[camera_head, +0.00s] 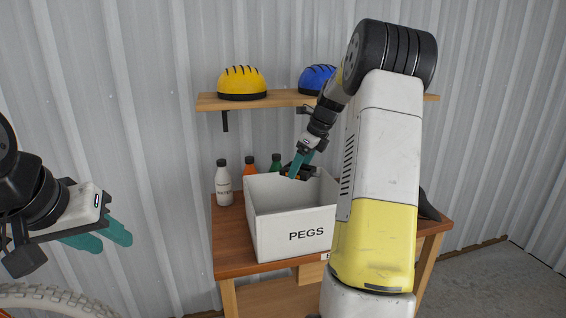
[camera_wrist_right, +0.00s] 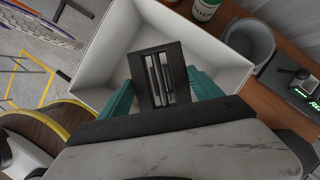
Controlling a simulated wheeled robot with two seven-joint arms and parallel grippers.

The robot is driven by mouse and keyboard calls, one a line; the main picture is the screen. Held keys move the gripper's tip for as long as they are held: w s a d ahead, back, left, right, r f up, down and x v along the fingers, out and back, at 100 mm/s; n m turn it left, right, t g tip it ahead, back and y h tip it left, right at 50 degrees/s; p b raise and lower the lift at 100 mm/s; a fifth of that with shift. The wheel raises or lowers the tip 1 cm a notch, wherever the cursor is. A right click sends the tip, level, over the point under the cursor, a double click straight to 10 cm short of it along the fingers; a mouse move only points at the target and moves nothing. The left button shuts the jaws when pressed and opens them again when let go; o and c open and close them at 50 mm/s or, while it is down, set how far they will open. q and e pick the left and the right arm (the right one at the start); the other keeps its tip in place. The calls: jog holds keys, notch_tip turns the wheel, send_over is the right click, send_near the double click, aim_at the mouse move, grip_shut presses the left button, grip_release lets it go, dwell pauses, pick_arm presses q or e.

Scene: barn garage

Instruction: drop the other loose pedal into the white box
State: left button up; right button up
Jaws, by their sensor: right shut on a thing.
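The white box (camera_head: 275,231), marked PEGS, stands open on the wooden bench. My right gripper (camera_head: 299,166) is over the box's opening, pointing down, shut on a black pedal. The pedal (camera_wrist_right: 151,78) shows in the right wrist view as a dark rectangular frame with lighter slots, between the teal fingers (camera_wrist_right: 160,95). Behind it are the box's inner walls (camera_wrist_right: 224,62). The pedal hides part of the box floor, and no other pedal shows there. My left gripper (camera_head: 114,241) is empty at the far left, away from the bench, its teal fingers apart.
Bottles, white (camera_head: 223,185), orange (camera_head: 249,167) and green (camera_head: 276,163), stand behind the box. A shelf above holds a yellow helmet (camera_head: 241,82) and a blue helmet (camera_head: 315,77). A grey cup (camera_wrist_right: 250,45) stands beside the box. A bicycle tyre (camera_head: 50,296) is at lower left.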

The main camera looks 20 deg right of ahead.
aim_at(304, 169)
jog(key=shift+f, duration=2.2)
jog(key=o, duration=1.6)
jog(key=v, duration=0.8)
jog(key=shift+f, duration=0.1)
